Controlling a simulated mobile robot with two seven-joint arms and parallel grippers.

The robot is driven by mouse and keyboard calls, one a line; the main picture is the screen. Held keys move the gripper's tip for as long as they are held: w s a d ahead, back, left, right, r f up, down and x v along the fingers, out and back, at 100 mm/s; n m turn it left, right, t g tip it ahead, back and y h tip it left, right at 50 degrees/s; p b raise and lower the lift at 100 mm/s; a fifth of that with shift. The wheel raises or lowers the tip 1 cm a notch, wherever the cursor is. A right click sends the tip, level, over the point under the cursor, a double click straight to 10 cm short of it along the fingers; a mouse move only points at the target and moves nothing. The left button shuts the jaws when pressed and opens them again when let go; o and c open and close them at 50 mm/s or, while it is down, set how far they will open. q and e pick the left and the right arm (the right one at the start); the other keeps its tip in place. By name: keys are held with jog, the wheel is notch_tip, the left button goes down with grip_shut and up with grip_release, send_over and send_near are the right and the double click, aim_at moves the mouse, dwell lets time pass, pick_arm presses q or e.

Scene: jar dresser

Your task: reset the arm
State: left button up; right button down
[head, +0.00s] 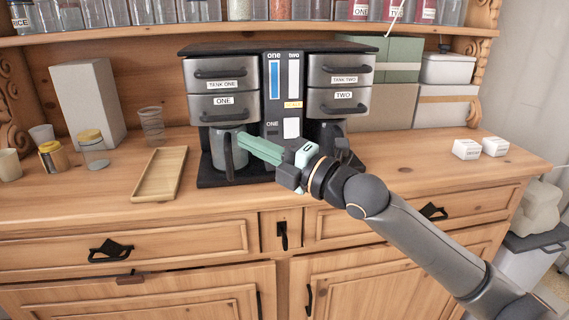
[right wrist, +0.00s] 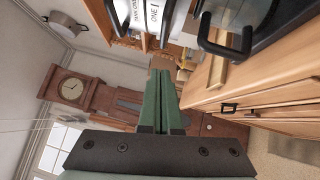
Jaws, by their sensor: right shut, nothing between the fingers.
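My right gripper (head: 246,143) reaches in from the lower right in the head view, in front of the coffee machine (head: 268,85). Its green fingers are shut with nothing between them and point left, close to the grey jug (head: 228,150) under the machine's left side. I cannot tell whether the fingertips touch the jug. In the right wrist view the fingers (right wrist: 160,88) lie side by side, and a black handle (right wrist: 226,42) shows at the upper right. My left gripper is not in view.
A wooden tray (head: 142,186), a yellow-lidded jar (head: 92,152) and cups stand left on the dresser top (head: 400,185). Small white boxes (head: 466,149) sit at the right. Larger boxes (head: 446,107) stand behind. A shelf (head: 130,33) of jars runs above. The front right top is clear.

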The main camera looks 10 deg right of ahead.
jog(key=v, duration=0.5)
jog(key=s+d+f+m+h+p, duration=0.1)
jog(key=f+m+h, duration=0.1)
jog(key=f+m, duration=0.5)
jog(key=s+d+f+m+h, duration=0.1)
jog(key=s+f+m+h, duration=0.15)
jog(key=f, duration=0.75)
jog(key=s+d+f+m+h+p, duration=0.1)
jog(key=f+m, duration=0.5)
jog(key=f, duration=0.3)
jog(key=s+d+f+m+g+h, duration=0.2)
jog(key=s+f+m, duration=0.3)
jog(key=s+f, duration=0.5)
jog(key=s+d+f+m+g+h+p, duration=0.1)
jog(key=s+d+f+m+h, duration=0.3)
jog(key=s+f, duration=0.6)
notch_tip(320, 180, down, 2)
jog(key=shift+s+d+m+g, duration=0.15)
jog(key=shift+s+m+g, duration=0.35)
jog(key=shift+m, duration=0.65)
jog(key=shift+w, duration=0.25)
